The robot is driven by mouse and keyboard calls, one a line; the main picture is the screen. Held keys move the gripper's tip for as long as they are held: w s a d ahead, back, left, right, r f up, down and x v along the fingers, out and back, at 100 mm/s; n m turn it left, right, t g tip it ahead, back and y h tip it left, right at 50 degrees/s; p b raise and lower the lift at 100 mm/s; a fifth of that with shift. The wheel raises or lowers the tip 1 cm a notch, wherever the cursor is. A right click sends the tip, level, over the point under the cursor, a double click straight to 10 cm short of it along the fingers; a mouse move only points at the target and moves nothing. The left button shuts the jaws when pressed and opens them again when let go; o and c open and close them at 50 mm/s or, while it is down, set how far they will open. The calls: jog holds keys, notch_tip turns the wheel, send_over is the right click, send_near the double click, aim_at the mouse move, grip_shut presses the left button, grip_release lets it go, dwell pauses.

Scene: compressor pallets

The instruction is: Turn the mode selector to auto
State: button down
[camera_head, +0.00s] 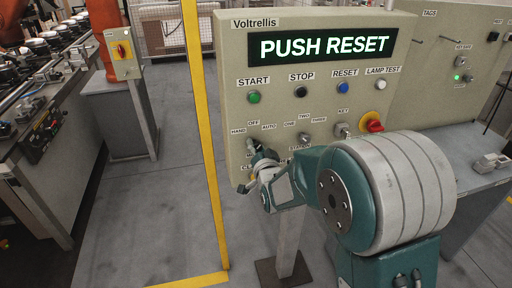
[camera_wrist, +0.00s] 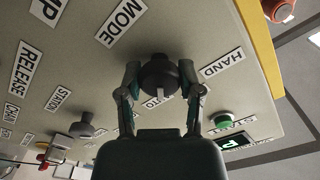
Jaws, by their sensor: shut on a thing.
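The mode selector is a dark round knob (camera_wrist: 160,73) on the grey control panel (camera_head: 230,75). My gripper (camera_wrist: 160,82) has one finger on each side of the knob and is shut on it. A pale mark on the knob faces the bottom of the wrist view, near a partly covered label ending in "TO". The HAND label (camera_wrist: 222,63) lies to the right and the MODE label (camera_wrist: 121,22) above left. I cannot tell the exact position it is set to. In the head view, my gripper (camera_head: 258,160) is at the panel's lower left and largely covers the knob.
A display (camera_head: 322,46) reads PUSH RESET above the green start button (camera_head: 254,97). Other selectors (camera_head: 304,139) and a red-yellow emergency stop (camera_head: 373,122) sit to the right. A yellow post (camera_head: 203,120) stands close at the panel's left.

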jog(key=shift+m, duration=0.6)
jog(key=shift+c, duration=1.3)
grip_release()
jog(key=shift+w, duration=0.1)
jog(key=v, duration=1.2)
